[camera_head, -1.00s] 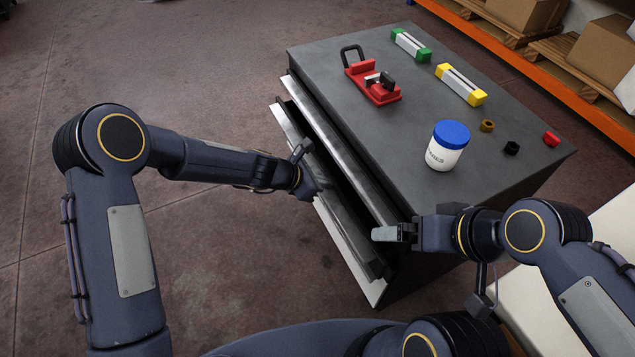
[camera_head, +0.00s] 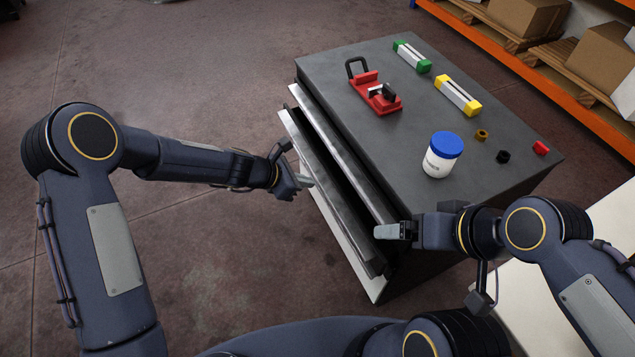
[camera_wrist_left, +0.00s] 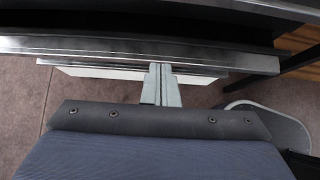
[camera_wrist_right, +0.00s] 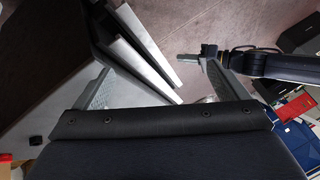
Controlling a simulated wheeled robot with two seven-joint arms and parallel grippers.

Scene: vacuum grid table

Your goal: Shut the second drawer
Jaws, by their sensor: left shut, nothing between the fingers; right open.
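A dark grey cabinet (camera_head: 410,165) has two drawers sticking out on the side facing me. The upper drawer front (camera_head: 345,152) juts out a little, and the second drawer front (camera_head: 330,190) below it juts further. A pale panel (camera_head: 345,247) shows beneath. My left gripper (camera_head: 306,181) is shut and empty beside the second drawer front. In the left wrist view its fingertips (camera_wrist_left: 161,70) point at a metal drawer front (camera_wrist_left: 110,46); contact cannot be told. My right gripper (camera_head: 380,231) is open near the drawers' near end. The right wrist view shows the drawer edges (camera_wrist_right: 145,55) between its fingers.
On the cabinet top stand a white jar with a blue lid (camera_head: 442,155), a red clamp-like fixture (camera_head: 376,95), green-ended (camera_head: 412,57) and yellow-ended (camera_head: 458,96) blocks, and small parts. An orange shelf (camera_head: 540,80) with boxes is behind. Floor left of the cabinet is clear.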

